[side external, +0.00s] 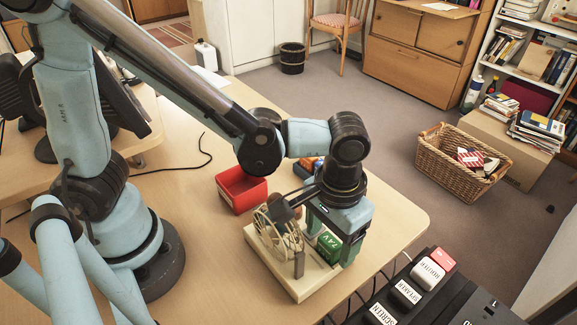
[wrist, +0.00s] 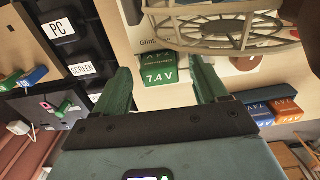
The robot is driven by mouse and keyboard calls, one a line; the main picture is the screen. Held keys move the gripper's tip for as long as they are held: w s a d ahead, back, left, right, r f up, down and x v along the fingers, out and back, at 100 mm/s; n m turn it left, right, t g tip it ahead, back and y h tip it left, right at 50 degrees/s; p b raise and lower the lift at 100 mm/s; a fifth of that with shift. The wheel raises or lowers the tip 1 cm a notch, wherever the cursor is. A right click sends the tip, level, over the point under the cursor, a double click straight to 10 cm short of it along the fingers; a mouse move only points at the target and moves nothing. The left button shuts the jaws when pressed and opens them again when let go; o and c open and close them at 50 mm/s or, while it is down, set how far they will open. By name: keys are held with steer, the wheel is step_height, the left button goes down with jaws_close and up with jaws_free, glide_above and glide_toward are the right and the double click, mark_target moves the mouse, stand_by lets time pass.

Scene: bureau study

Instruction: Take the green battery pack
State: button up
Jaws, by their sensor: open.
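The green battery pack (side external: 329,244) is marked 7.4 V and sits at the cream base board (side external: 300,286) of a spoked model on the desk. In the wrist view the same pack (wrist: 160,68) shows ahead of my gripper, between the lines of its two fingers. My gripper (side external: 333,238) is open and points down over the board, with its green fingers on either side of the pack. In the wrist view the gripper (wrist: 160,78) has nothing clamped between its fingers. I cannot tell whether a finger touches the pack.
The spoked wheel frame (side external: 277,232) stands close beside the pack. A red open box (side external: 241,190) and blue and orange packs (side external: 307,167) lie behind. A black panel with labelled blocks (side external: 405,292) is at the front right. Bare desk (side external: 398,222) lies right of my gripper.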

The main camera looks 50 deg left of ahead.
steer(key=c, duration=1)
